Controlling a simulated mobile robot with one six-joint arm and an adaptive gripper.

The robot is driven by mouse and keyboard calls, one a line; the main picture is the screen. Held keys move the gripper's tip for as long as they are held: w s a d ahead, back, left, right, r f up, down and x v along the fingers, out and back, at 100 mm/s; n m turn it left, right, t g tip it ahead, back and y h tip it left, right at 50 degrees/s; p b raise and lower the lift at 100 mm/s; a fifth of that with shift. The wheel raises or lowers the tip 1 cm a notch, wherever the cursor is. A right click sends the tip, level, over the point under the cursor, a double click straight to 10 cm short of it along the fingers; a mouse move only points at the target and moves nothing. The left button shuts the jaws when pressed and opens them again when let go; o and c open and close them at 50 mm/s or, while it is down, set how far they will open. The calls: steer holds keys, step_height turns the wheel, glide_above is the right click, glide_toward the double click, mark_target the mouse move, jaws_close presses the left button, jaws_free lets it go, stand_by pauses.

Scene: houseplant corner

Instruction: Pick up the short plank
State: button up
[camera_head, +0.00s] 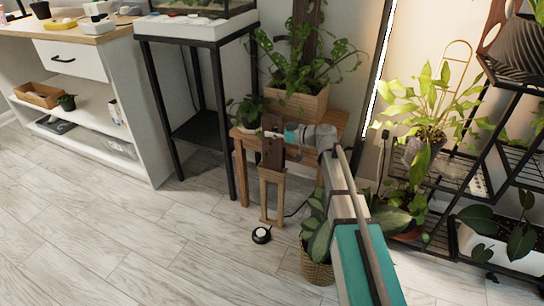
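A short dark brown plank-like piece (271,154) stands upright in front of the wooden side table (330,120), above a lighter narrow wooden frame (272,190). I cannot tell whether it rests on that frame or is apart from it. My arm reaches in from the lower right, and my gripper (272,134) is at the top of the brown piece. The fingers are too small to make out, so I cannot tell whether they touch or hold it.
A planter box (297,103) and a small potted plant (249,110) stand on the side table. A black metal stand (219,120) is to its left. A woven-basket plant (317,262) and a round black device (262,235) are on the floor. The left foreground floor is clear.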

jaws_close()
steer(key=shift+r, duration=0.25)
step_height(320, 180, up, 18)
steer(key=p, duration=1.8)
steer(key=shift+f, duration=0.25)
step_height(320, 180, up, 55)
steer(key=p, duration=5.4)
steer(key=shift+p, duration=0.4)
steer(key=shift+f, duration=0.15)
